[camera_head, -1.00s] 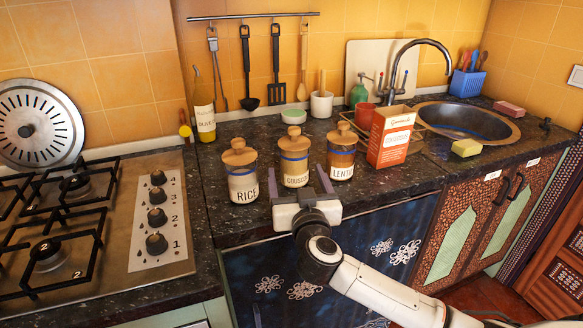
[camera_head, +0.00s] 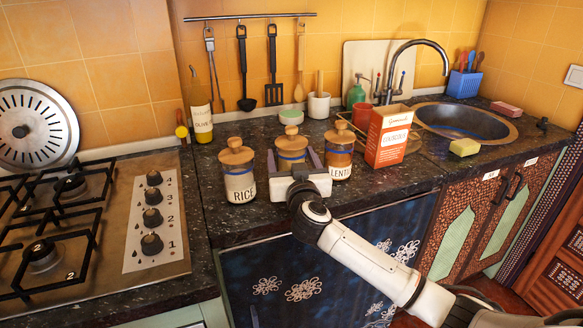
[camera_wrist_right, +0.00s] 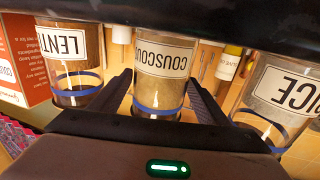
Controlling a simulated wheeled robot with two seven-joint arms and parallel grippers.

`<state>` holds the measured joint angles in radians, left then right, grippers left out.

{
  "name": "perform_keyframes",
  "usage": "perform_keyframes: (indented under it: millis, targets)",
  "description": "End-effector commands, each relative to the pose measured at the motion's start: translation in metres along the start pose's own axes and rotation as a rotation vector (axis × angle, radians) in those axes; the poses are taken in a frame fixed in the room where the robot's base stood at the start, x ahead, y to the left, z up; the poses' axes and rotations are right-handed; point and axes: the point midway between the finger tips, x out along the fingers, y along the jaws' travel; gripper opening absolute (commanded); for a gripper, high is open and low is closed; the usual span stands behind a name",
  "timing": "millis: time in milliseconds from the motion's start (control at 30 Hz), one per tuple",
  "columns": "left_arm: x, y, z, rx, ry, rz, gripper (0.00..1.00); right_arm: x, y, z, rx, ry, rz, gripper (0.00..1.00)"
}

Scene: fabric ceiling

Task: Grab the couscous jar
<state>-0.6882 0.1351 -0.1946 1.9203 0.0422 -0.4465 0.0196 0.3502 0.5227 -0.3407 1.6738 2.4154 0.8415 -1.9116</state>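The couscous jar (camera_head: 291,143) stands on the dark counter between the rice jar (camera_head: 238,172) and the lentil jar (camera_head: 340,152). It has a wooden lid and blue bands; my right gripper hides its lower front in the head view. My right gripper (camera_head: 293,158) is open, one finger on either side of the jar. The wrist view, upside down, shows the couscous jar (camera_wrist_right: 162,75) upright between the two fingers (camera_wrist_right: 160,95), with its label facing me. I cannot tell if a finger touches the glass. My left gripper is not in view.
The rice jar (camera_wrist_right: 280,95) and lentil jar (camera_wrist_right: 72,70) stand close outside the fingers. A red-and-white box (camera_head: 388,137) stands right of the lentil jar. An oil bottle (camera_head: 201,115) and a gas stove (camera_head: 90,230) are to the left; a sink (camera_head: 465,122) is at right.

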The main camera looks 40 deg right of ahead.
Motion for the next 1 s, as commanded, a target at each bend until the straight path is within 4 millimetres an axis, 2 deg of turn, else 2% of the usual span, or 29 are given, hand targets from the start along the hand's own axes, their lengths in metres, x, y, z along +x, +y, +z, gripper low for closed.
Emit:
perform_keyframes:
  millis: [33,400,733,867,1000]
  targets:
    - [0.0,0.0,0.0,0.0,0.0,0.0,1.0,0.0,0.0,0.0,0.0,0.0,0.0,0.6]
    - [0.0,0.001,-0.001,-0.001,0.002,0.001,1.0,0.0,0.0,0.0,0.0,0.0,0.0,0.0]
    - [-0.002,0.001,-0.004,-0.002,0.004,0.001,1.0,0.0,0.0,-0.009,0.0,0.007,0.0,0.0]
    - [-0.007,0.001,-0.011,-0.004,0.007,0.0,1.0,0.0,0.001,-0.03,0.0,0.009,0.0,0.0]
    - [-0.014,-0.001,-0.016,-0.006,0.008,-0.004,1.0,0.0,0.0,-0.059,0.001,0.01,0.0,0.0]
